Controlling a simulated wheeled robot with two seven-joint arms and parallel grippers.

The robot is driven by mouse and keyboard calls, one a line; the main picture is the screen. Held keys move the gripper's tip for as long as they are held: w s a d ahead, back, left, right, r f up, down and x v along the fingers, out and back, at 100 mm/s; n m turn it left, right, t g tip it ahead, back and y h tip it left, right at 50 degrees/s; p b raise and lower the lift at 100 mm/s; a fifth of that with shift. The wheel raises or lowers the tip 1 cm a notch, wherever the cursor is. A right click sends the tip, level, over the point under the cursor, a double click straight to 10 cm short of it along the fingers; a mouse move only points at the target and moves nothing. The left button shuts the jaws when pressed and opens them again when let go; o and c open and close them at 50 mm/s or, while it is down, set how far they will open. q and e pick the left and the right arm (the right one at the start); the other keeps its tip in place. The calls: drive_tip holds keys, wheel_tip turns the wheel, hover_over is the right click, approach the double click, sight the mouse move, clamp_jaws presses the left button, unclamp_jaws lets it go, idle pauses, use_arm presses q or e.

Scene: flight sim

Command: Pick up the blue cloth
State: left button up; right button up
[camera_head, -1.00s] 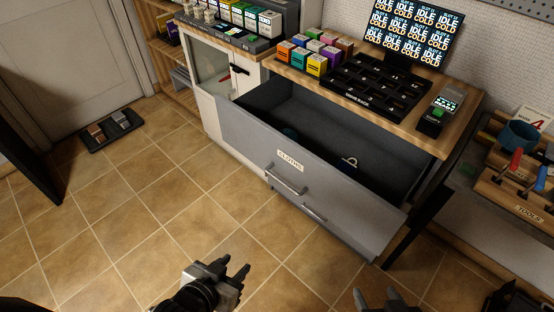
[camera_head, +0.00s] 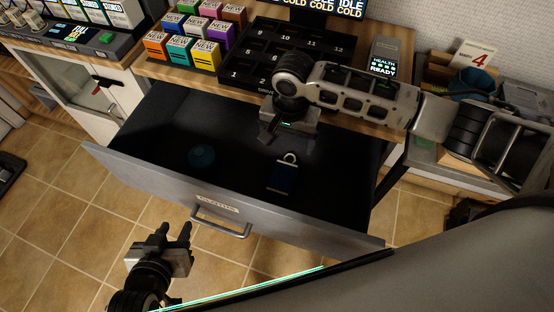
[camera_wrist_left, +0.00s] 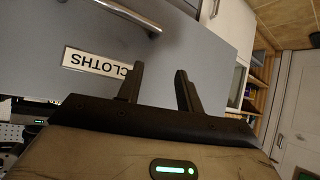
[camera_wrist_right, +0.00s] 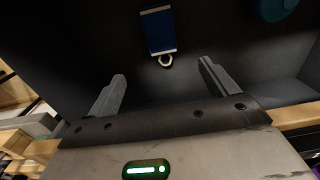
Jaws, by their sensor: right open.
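The blue cloth (camera_head: 284,176) lies on the dark floor of the open drawer (camera_head: 150,176), with a pale loop at its far end. In the right wrist view the blue cloth (camera_wrist_right: 158,32) lies beyond the fingertips, its loop toward my gripper. My right gripper (camera_head: 270,132) is over the back part of the drawer, open and empty, apart from the cloth. It also shows in the right wrist view (camera_wrist_right: 162,78). My left gripper (camera_head: 176,232) is open and empty in front of the drawer's face, and the left wrist view shows its parted fingers (camera_wrist_left: 158,78).
A round teal item (camera_head: 202,156) lies in the drawer left of the cloth. The drawer front carries a handle (camera_head: 220,226) and a CLOTHS label (camera_wrist_left: 96,65). The wooden counter (camera_head: 160,70) behind holds colored boxes (camera_head: 190,45) and a black slotted tray (camera_head: 240,98).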

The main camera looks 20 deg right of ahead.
drive_tip(key=b, duration=0.1)
hover_over(283, 176)
drive_tip(key=d, duration=0.1)
drive_tip(key=f, duration=1)
drive_tip(key=shift+w+f, duration=0.1)
drive_tip(key=shift+w, duration=0.1)
drive_tip(key=f, duration=0.2)
drive_tip(key=a+f+b, duration=0.1)
drive_tip(key=f, duration=0.1)
drive_tip(key=shift+s+f, duration=0.15)
drive_tip(key=shift+f, duration=0.65)
drive_tip(key=c, duration=1.1)
